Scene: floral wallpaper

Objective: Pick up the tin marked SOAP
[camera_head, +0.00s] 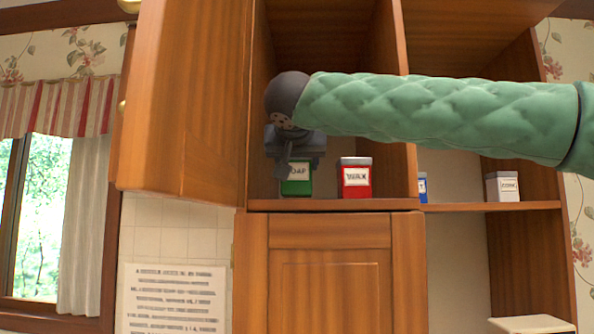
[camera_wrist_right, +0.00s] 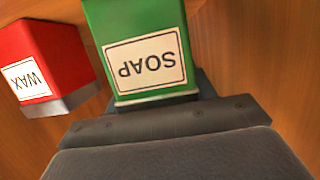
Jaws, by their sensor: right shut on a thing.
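The green tin marked SOAP (camera_head: 297,180) is on the cupboard shelf at the left, partly hidden behind my right gripper (camera_head: 286,168) in the head view. In the right wrist view the SOAP tin (camera_wrist_right: 146,52) appears upside down, its label facing the camera and its top end at the gripper. My right gripper (camera_wrist_right: 160,112) is shut on the tin. Its fingertips are mostly hidden. I cannot tell whether the tin's base touches the shelf. My left gripper is not in view.
A red tin marked WAX (camera_head: 356,178) stands to the right on the same shelf (camera_head: 330,204). An open wooden door (camera_head: 185,100) is at the left. A blue tin (camera_head: 422,188) and a white tin (camera_head: 502,186) stand in the right compartment, beyond a divider.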

